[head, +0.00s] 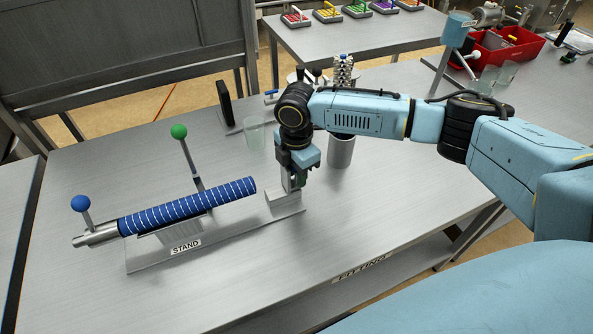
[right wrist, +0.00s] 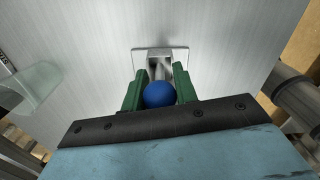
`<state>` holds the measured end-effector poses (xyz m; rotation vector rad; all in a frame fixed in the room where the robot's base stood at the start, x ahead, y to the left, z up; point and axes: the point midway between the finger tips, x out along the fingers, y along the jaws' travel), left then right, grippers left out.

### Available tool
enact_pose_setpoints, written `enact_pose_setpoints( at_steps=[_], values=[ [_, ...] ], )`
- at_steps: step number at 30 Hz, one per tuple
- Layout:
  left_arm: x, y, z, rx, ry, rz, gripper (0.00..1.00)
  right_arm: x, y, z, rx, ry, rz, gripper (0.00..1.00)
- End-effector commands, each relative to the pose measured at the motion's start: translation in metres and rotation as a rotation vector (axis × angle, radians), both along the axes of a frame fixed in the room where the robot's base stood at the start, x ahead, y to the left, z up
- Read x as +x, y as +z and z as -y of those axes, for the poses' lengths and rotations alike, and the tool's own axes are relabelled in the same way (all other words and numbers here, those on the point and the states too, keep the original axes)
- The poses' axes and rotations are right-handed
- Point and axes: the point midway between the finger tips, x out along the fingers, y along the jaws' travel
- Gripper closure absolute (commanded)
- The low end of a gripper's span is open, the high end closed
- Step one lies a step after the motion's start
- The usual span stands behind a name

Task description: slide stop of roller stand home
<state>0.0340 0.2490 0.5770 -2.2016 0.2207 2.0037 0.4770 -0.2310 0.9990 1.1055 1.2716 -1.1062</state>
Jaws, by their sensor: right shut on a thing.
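The roller stand (head: 160,262), labelled STAND, lies on the table and carries a blue roller with white stripes (head: 188,207). At its right end is a grey block-like stop (head: 283,200), apart from the roller's right end by a small gap. My right gripper (head: 296,178) is above this end, pointing down. In the right wrist view its green fingers (right wrist: 160,92) are shut around a blue ball knob (right wrist: 160,94) on a grey stem above a small plate (right wrist: 160,53). The knob is hidden in the head view. My left gripper is not in view.
A blue-ball lever (head: 80,203) stands at the stand's left end and a green-ball lever (head: 179,131) behind the roller. A clear cup (head: 254,135) and a grey cylinder (head: 341,152) stand behind my gripper. The table's front right is clear.

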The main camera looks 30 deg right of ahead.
Motion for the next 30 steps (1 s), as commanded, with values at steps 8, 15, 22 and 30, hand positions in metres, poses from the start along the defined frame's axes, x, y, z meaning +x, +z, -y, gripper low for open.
enact_pose_setpoints(
  at_steps=[8,15,22,30],
  values=[
    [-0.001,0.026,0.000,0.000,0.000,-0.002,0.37,0.002,0.004,-0.037,0.004,0.001,-0.002,1.00],
    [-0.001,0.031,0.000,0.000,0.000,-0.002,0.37,0.003,0.001,-0.050,0.001,-0.001,0.001,1.00],
    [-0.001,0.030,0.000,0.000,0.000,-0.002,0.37,0.003,0.001,-0.050,0.002,-0.001,0.001,0.70],
    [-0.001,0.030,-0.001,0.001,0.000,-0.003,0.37,0.003,0.000,-0.050,0.001,-0.001,0.000,0.51]
  ],
)
